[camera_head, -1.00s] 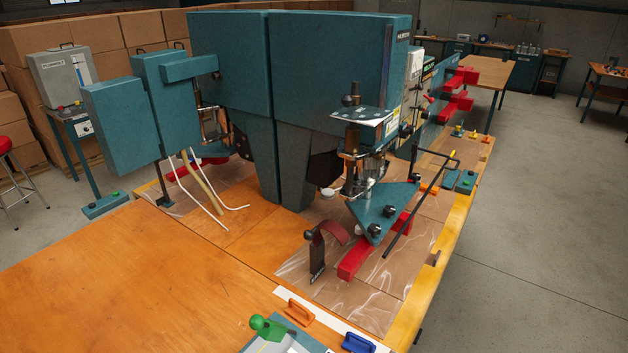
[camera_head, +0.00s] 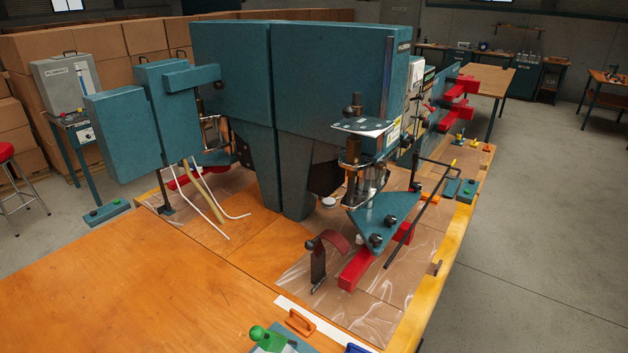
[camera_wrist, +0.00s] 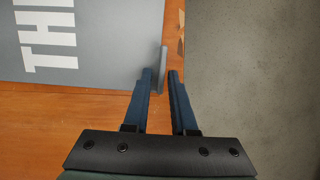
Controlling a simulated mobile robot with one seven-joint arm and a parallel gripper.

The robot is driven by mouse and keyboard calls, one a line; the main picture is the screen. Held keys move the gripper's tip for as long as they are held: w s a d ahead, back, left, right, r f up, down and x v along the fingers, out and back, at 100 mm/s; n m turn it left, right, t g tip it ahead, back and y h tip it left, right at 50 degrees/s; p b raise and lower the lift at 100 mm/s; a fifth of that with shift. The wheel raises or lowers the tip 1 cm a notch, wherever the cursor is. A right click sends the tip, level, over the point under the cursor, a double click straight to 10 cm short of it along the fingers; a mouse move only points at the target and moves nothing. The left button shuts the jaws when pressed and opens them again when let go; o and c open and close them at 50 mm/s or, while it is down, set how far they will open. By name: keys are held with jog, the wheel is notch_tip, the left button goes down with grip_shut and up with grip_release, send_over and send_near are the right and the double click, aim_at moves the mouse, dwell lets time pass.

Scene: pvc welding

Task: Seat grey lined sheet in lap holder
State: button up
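In the wrist view, my gripper (camera_wrist: 162,75) is above the orange wooden table, its two fingers apart with a narrow gap. A thin grey upright piece (camera_wrist: 161,60) shows at the fingertips, close to the left finger; wood shows between it and the right finger. I cannot tell whether this is the grey lined sheet. A flat grey panel (camera_wrist: 95,45) with large white letters lies to the left. My gripper is outside the head view. I cannot make out the lap holder for certain.
The large teal welding machine (camera_head: 300,90) stands on the table (camera_head: 140,290). A red bar (camera_head: 357,270) and a dark curved bracket (camera_head: 319,262) stand at its front. A green knob (camera_head: 258,333) and orange handle (camera_head: 300,321) are at the near edge. The left tabletop is clear.

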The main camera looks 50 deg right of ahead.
jog(key=shift+w+a+r+p, duration=0.1)
jog(key=shift+w+r+p, duration=0.1)
jog(key=shift+r+p, duration=0.3)
jog(key=shift+s+r+p, duration=0.25)
jog(key=shift+r+p, duration=0.3)
jog(key=shift+p, duration=0.15)
jog(key=shift+s+r+p, duration=0.25)
jog(key=shift+r+p, duration=0.25)
jog(key=shift+p, duration=0.2)
jog(key=s+r+p, duration=0.3)
jog(key=s+p, duration=0.3)
jog(key=s, duration=0.2)
jog(key=shift+d+p, duration=0.35)
jog(key=shift+p, duration=0.05)
